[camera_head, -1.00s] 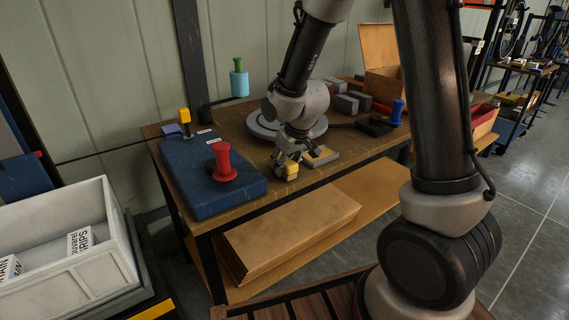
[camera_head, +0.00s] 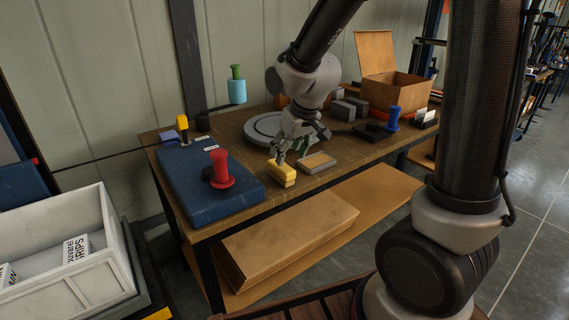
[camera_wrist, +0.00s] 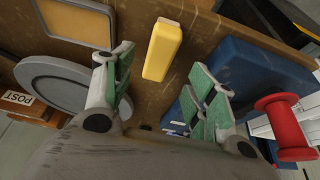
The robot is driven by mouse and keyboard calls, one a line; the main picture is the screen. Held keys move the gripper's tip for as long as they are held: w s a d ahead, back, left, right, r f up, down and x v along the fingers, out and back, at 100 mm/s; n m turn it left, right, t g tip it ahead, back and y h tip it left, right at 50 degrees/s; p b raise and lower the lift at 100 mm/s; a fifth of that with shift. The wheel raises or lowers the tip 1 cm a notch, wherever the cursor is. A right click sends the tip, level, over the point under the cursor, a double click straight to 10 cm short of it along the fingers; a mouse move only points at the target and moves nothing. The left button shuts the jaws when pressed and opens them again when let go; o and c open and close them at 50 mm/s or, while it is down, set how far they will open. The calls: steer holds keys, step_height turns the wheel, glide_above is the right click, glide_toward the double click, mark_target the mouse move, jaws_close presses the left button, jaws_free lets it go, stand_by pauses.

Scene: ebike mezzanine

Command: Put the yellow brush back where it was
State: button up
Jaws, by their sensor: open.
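A yellow block-shaped thing, which looks like the yellow brush (camera_head: 283,174), lies on the workbench near its front edge, right of the blue slab (camera_head: 207,190). In the wrist view the yellow brush (camera_wrist: 162,50) lies ahead of the fingertips, in line with the gap between them. My gripper (camera_head: 291,150) is open and empty, just behind the brush in the head view. Its green-padded fingers (camera_wrist: 163,88) stand wide apart, with no visible contact with the brush. Another yellow piece (camera_head: 182,123) stands upright at the slab's back corner.
A red spool-like piece (camera_head: 220,170) stands on the blue slab. A grey framed pad (camera_head: 316,162) lies right of the brush, and a round grey disc (camera_head: 262,127) lies behind. A blue piece (camera_head: 393,118), grey blocks (camera_head: 343,110) and an open box (camera_head: 397,91) stand farther right.

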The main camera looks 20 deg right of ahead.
steer(key=s+d+r+m, duration=0.2)
steer(key=s+d+r, duration=0.6)
steer(key=s+r, duration=0.1)
steer(key=s+d+r, duration=0.1)
steer(key=s+d, duration=0.2)
steer(key=s, duration=0.4)
steer(key=s+d+r+m+h, duration=0.1)
steer(key=s+d+r, duration=0.1)
steer(key=s, duration=0.5)
steer(key=shift+d+m, duration=0.3)
steer(key=shift+d, duration=0.1)
steer(key=shift+r, duration=0.1)
